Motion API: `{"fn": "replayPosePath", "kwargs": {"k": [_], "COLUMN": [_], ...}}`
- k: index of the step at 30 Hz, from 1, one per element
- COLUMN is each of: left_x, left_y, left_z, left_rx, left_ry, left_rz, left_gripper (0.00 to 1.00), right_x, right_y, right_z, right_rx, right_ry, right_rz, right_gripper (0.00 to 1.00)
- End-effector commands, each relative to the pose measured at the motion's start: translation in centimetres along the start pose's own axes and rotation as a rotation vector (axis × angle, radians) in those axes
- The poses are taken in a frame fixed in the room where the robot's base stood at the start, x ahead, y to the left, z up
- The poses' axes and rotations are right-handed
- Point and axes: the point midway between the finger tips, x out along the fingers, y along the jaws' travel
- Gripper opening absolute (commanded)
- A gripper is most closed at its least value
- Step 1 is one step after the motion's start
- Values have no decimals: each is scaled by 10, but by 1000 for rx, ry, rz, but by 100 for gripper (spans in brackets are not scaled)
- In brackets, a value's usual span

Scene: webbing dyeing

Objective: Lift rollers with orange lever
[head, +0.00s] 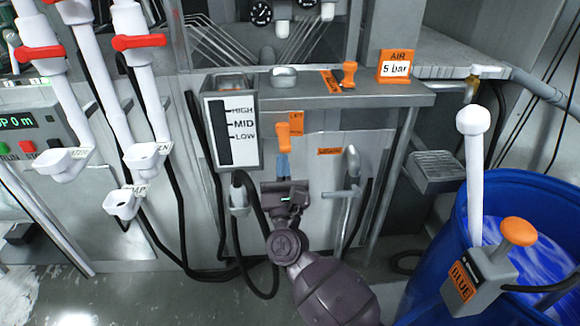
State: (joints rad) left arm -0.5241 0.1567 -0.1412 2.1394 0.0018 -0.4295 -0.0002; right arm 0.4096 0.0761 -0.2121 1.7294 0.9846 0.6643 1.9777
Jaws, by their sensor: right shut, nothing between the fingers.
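The orange lever (283,134) stands on the front of the grey machine cabinet, in the middle of the head view. A blue shaft (284,165) shows just below its orange part. An orange label (297,121) is beside its top. My right gripper (285,187) is just below the lever, shut with nothing in it. It overlaps the lower end of the shaft in the picture; I cannot tell whether they touch. The rollers cannot be made out in this view. My left gripper is not in view.
A HIGH/MID/LOW gauge (232,129) is left of the lever. A metal pipe handle (349,175) is to its right. A blue barrel (447,255) stands at the lower right, with a grey BLUE box (480,279) at its rim. Black cables hang below the gauge.

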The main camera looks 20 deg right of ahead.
Motion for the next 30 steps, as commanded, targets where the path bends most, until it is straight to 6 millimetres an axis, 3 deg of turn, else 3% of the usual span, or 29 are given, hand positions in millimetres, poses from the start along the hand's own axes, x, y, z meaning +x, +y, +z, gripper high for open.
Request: {"fn": "replayPosePath", "kwargs": {"k": [1,12,30], "left_x": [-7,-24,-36], "left_y": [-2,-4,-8], "left_z": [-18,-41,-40], "left_rx": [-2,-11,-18], "left_ry": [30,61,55], "left_rz": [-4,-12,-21], "left_gripper": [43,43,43], "right_x": [12,22,43], "right_y": [-1,0,-1], "right_z": [19,31,45], "right_rx": [7,7,-1], "right_ry": [16,224,221], "right_rz": [-7,-5,-2], "right_gripper": [0,0,0]}}
